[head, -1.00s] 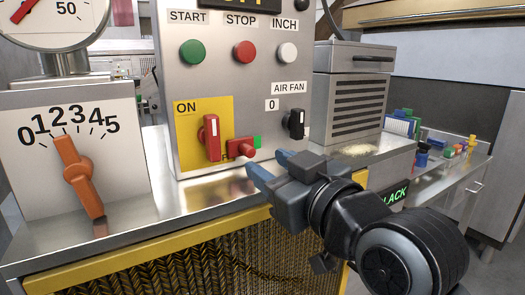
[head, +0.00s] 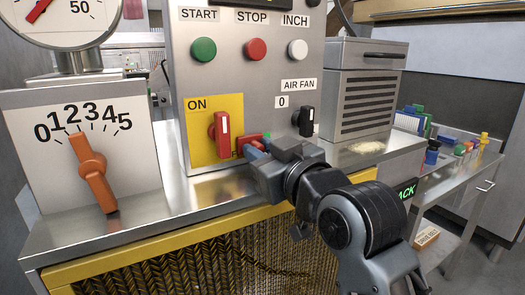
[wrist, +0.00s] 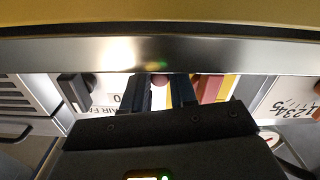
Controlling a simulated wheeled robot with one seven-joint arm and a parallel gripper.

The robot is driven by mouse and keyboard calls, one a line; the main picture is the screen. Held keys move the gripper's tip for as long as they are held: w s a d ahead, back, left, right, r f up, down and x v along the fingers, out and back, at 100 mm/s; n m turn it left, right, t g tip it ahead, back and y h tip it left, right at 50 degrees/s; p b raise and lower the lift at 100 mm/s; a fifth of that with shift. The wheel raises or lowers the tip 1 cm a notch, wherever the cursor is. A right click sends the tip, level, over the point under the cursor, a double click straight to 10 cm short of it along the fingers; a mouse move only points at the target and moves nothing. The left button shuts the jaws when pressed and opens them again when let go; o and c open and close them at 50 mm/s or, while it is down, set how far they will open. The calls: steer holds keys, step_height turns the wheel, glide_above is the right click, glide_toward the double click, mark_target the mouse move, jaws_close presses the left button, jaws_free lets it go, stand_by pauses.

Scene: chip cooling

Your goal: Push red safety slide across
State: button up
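The red safety slide (head: 248,139) is on the grey control panel, low down, right of the red ON switch handle (head: 222,134). A sliver of green shows at its right end. My gripper (head: 254,151) is in front of the slide's lower right part and hides some of it. I cannot tell whether it touches the slide. In the wrist view the two dark fingers (wrist: 164,92) stand apart with a gap between them, so the gripper is open and nothing shows held. A reddish part and yellow plate show right of the fingers there.
START, STOP and INCH buttons are above. A dial with an orange pointer (head: 94,170) stands left. The metal ledge (head: 225,187) below the panel is bare. A vented box (head: 362,95) stands right.

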jaws_close()
steer(key=shift+s+a+p, duration=0.4)
steer(key=shift+s+a, duration=0.15)
steer(key=shift+a, duration=0.3)
steer(key=shift+o, duration=2)
jaws_free()
steer(key=shift+d, duration=0.1)
